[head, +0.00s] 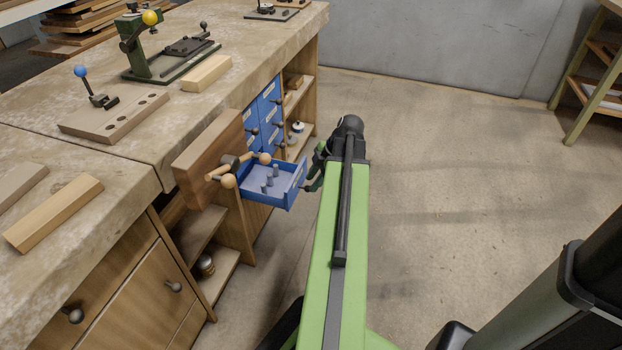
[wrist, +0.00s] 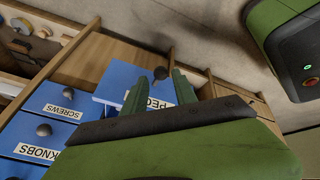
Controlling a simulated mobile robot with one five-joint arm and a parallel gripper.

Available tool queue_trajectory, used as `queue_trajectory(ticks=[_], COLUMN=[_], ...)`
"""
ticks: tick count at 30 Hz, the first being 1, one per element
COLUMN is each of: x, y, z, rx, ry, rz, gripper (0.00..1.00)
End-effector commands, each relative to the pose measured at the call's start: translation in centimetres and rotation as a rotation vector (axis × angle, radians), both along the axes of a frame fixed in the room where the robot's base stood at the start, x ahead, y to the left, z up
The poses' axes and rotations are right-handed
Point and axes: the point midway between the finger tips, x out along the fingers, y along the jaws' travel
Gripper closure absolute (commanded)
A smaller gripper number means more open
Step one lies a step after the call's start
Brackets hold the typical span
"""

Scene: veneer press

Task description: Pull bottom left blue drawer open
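One blue drawer (head: 285,197) stands pulled out of the blue drawer cabinet, with several grey pegs inside. My gripper (head: 317,168) is just right of the drawer's front in the head view. Whether either finger touches the knob is hard to tell. The label's end is hidden by a finger.
Other blue drawers (head: 264,118) are shut; labels "SCREWS" and "KNOBS" show in the wrist view. A wooden vise (head: 208,160) with a handle juts from the workbench (head: 117,150) beside the open drawer. Floor (head: 450,180) to the right is clear. A wooden shelf (head: 590,80) stands far right.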

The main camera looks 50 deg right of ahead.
Motion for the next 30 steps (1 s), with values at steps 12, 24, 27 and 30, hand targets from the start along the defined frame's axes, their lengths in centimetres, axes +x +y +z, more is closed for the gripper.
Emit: queue_trajectory(ticks=[12,24,27,30], x=[-3.7,-5.4,-5.4,-5.4], y=[-2.0,-2.8,-2.8,-2.8], z=[10.6,13.6,13.5,13.4], rx=[0.0,0.0,0.0,0.0], ry=[0.0,-0.001,-0.001,-0.001], rz=[-0.002,-0.001,-0.001,-0.001], gripper=[0.66,0.66,0.66,0.66])
